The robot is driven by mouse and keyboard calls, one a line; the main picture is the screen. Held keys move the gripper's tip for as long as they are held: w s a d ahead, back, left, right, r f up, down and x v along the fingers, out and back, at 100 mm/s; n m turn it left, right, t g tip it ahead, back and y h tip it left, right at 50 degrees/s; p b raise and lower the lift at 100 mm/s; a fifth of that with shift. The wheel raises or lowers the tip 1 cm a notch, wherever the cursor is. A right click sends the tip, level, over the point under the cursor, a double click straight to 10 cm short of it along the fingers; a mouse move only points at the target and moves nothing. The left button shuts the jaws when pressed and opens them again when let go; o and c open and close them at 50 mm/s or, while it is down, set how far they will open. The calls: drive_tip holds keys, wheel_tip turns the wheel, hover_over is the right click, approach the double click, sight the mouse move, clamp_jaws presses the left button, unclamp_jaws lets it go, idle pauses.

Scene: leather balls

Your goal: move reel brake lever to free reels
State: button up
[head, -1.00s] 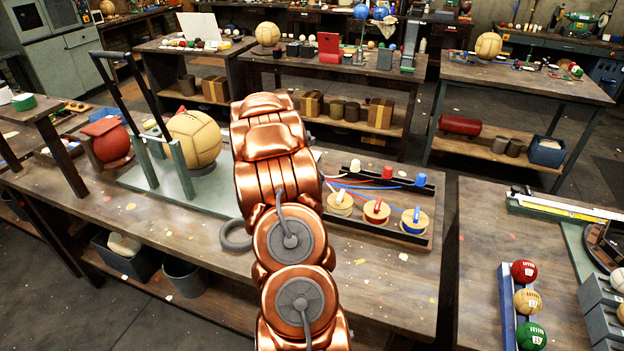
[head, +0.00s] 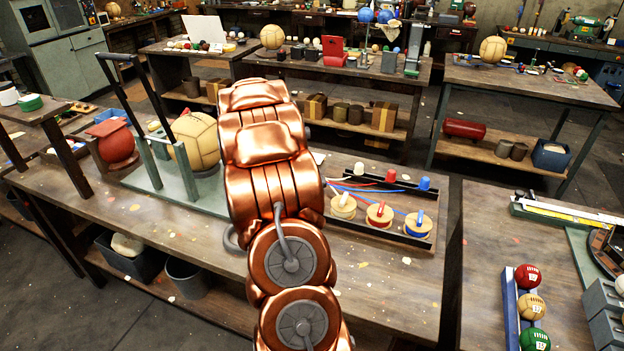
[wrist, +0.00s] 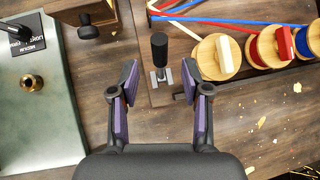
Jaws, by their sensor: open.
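The brake lever (wrist: 159,47), a black knob on a metal foot, stands at the left end of the reel board in the wrist view. My gripper (wrist: 160,80) is open, with purple pads on either side of the lever's foot in the picture. I see no contact, and the height between them is unclear. Three wooden reels stand to the right: one with a white handle (wrist: 215,56), one red (wrist: 272,46) and one blue (wrist: 313,38). They also show in the head view, white (head: 343,206), red (head: 380,214) and blue (head: 418,224). There my arm hides the lever and gripper.
White, red and blue strands cross the board (wrist: 240,84) behind the reels. A wooden block (wrist: 88,28) and a green plate (wrist: 50,100) with a brass fitting (wrist: 31,84) lie to the left. Bare tabletop (head: 370,265) lies in front of the reels.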

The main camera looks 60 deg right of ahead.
drive_tip(key=v, duration=0.4)
drive_tip(key=shift+a+r, duration=0.25)
drive_tip(key=shift+r, duration=0.05)
idle(0.4)
drive_tip(key=s+a+r+m+y, duration=0.1)
drive_tip(key=a+r+m, duration=0.15)
drive_tip(key=a, duration=0.65)
drive_tip(key=a+r+m+y, duration=0.1)
drive_tip(key=a+m, duration=0.3)
drive_tip(key=a, duration=0.5)
drive_tip(key=s+a+r+m+y, duration=0.1)
drive_tip(key=a+r+m, duration=0.15)
drive_tip(key=a, duration=0.65)
drive_tip(key=s+a+m+y, duration=0.1)
drive_tip(key=s+a+m, duration=0.2)
drive_tip(key=s+a, duration=0.2)
drive_tip(key=s+a+m+y, duration=0.2)
drive_tip(key=s+a, duration=0.3)
drive_tip(key=a, duration=0.7)
drive_tip(key=s+a+m+y+b, duration=0.1)
drive_tip(key=s+a+m+y, duration=0.1)
drive_tip(key=s+a, duration=0.3)
drive_tip(key=a+m, duration=0.1)
drive_tip(key=a, duration=0.2)
drive_tip(key=shift+s+a+f+m+g, duration=0.2)
drive_tip(key=shift+s+f+m+g, duration=0.1)
drive_tip(key=shift+m, duration=0.1)
drive_tip(key=shift+c, duration=0.2)
